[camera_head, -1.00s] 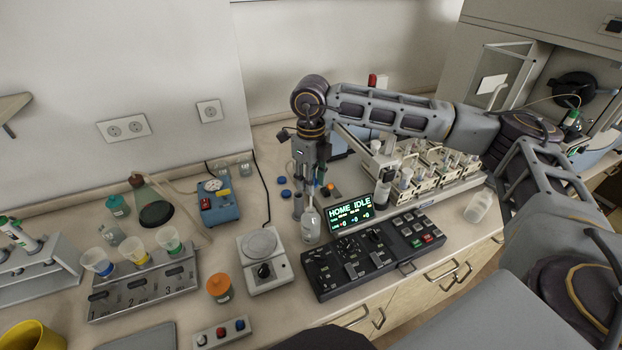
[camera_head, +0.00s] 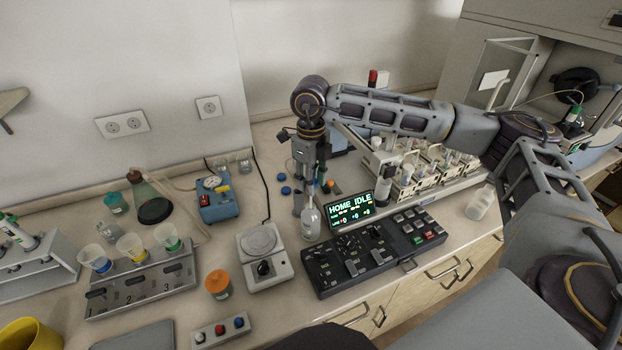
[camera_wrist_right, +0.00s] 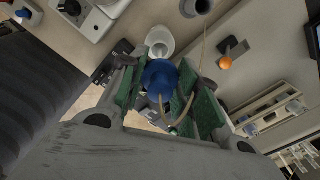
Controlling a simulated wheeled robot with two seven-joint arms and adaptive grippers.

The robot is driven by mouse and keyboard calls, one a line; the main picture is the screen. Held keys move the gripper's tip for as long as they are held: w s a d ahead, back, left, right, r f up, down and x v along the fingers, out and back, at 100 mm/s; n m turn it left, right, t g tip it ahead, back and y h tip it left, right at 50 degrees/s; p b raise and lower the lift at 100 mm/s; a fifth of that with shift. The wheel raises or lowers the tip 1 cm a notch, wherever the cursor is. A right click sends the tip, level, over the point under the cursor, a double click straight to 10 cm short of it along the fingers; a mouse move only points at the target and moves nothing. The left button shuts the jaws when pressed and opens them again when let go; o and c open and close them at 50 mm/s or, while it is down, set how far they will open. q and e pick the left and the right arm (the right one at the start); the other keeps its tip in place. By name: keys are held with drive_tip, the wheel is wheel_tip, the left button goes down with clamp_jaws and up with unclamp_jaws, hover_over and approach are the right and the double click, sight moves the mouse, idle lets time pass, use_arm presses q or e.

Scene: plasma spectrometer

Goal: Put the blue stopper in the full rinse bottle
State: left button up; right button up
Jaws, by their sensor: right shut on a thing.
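The blue stopper (camera_wrist_right: 158,77) sits between the green finger pads of my right gripper (camera_wrist_right: 165,90) in the right wrist view, with a thin pale tube showing at it. The right gripper (camera_head: 312,196) is shut on it and points down. A pale, clear-walled bottle (camera_head: 311,222) stands upright under the gripper in the head view. The same bottle shows in the wrist view as a white round shape (camera_wrist_right: 160,41) just beyond the stopper. I cannot tell whether the stopper touches the bottle's mouth. Another pale bottle (camera_head: 480,202) stands at the right. My left gripper is not in view.
A black control panel (camera_head: 375,252) with a lit display (camera_head: 350,209) is right beside the bottle. A white balance-like device (camera_head: 264,257) stands to its left. Small blue caps (camera_head: 286,190) lie behind. A rack of vials (camera_head: 425,170) is at the right.

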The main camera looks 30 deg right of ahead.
sight(311, 208)
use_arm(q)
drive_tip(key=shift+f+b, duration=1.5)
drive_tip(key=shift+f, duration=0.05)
use_arm(e)
drive_tip(key=shift+f, duration=1.8)
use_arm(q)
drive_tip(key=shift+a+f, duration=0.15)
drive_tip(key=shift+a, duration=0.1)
use_arm(e)
drive_tip(key=shift+f, duration=0.2)
drive_tip(key=shift+f+b, duration=0.3)
drive_tip(key=shift+b, duration=0.1)
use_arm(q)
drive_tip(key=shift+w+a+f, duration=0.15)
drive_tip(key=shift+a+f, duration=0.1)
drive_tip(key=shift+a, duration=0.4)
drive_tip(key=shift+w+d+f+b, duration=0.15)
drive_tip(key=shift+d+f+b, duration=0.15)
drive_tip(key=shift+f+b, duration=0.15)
use_arm(e)
drive_tip(key=shift+f, duration=0.6)
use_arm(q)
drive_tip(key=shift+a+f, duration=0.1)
use_arm(e)
drive_tip(key=shift+f, duration=0.1)
drive_tip(key=shift+f, duration=0.25)
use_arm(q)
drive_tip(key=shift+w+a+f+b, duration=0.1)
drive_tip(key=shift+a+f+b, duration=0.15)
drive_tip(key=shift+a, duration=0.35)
